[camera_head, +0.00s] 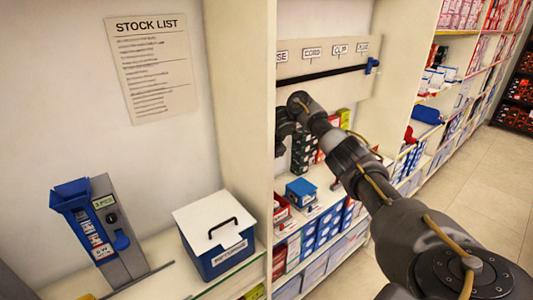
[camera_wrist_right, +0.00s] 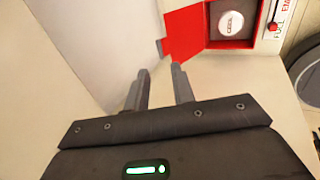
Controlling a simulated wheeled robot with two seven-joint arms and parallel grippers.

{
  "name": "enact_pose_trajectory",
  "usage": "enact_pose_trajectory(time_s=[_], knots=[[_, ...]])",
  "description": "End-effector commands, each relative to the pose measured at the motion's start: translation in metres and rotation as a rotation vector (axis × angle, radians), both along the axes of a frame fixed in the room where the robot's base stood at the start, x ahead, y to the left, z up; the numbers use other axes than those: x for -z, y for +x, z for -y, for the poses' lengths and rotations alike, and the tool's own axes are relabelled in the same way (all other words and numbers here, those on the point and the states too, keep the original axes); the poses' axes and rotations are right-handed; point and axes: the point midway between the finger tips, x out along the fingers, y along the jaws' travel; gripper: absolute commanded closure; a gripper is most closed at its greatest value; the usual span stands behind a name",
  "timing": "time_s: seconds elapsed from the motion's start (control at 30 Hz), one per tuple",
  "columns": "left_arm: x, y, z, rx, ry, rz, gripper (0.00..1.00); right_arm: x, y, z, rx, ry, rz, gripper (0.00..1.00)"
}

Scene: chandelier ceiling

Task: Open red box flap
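A red flap (camera_wrist_right: 185,32) stands out from the box's left side and looks swung open. My right gripper (camera_wrist_right: 160,72) has its two fingers apart with nothing between them. The right fingertip is just below the flap's lower edge; I cannot tell if they touch. In the head view, my right arm reaches into the shelf bay and its gripper is mostly hidden by the upright panel. The red box is not identifiable there. My left gripper is not in view.
The shelf upright (camera_head: 242,90) stands close to my right gripper. A blue box with a white lid (camera_head: 213,237) and a grey-blue dispenser (camera_head: 102,230) sit on the left shelf. Stocked shelves (camera_head: 335,215) lie beneath my arm. The aisle floor (camera_head: 480,170) is clear.

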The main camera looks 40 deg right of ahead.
Motion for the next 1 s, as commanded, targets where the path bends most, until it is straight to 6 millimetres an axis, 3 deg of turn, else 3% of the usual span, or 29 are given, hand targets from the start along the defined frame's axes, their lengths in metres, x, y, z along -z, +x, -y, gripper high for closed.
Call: enact_pose_trajectory(time_s=[0.1, 0.23, 1.0], knots=[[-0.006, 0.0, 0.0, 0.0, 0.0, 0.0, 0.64, -0.017, -0.007, 0.0, 0.0, -0.001, 0.003, 0.75], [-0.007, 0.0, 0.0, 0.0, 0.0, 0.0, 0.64, -0.024, -0.012, 0.0, 0.0, -0.002, 0.001, 0.75], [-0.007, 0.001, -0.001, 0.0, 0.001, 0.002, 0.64, -0.025, -0.013, -0.002, -0.002, 0.0, 0.0, 0.75]])
